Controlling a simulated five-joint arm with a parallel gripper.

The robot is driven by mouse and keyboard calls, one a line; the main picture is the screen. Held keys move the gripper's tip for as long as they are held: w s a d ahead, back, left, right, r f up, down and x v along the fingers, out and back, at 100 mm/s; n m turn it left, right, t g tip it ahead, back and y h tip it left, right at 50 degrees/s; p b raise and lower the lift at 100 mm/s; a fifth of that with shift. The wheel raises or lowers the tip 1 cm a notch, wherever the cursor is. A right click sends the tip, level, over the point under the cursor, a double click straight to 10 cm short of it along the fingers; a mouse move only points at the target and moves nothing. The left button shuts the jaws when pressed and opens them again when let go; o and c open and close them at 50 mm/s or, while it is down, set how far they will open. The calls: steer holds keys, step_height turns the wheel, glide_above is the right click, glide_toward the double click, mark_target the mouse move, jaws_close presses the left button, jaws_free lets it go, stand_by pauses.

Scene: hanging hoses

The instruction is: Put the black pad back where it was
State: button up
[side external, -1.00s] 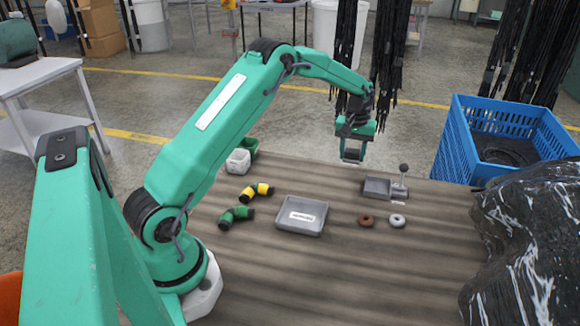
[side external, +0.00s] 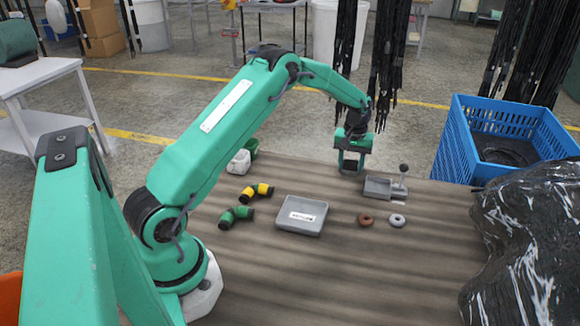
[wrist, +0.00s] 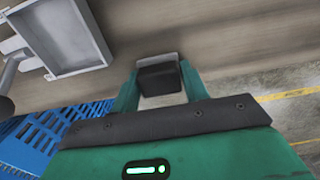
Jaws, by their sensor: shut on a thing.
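My gripper (side external: 350,166) is low over the far edge of the table, just left of the small grey tray (side external: 377,188). In the wrist view my gripper (wrist: 159,82) is shut on the black pad (wrist: 160,78), a small dark block between the two green fingers. I cannot tell whether the pad touches the table. The small tray, empty, also shows at the upper left of the wrist view (wrist: 84,66).
A lever with a round knob (side external: 403,180) stands right of the small tray. A brown ring (side external: 365,219) and a grey ring (side external: 397,220) lie in front. A larger labelled tray (side external: 302,229) and two pipe elbows lie left. A blue crate (side external: 452,150) stands right.

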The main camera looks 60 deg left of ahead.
mark_target(351, 162)
steer(key=o, duration=1)
steer(key=shift+f, duration=0.1)
steer(key=shift+c, duration=0.2)
step_height(351, 162, up, 12)
steer(key=shift+r, duration=0.2)
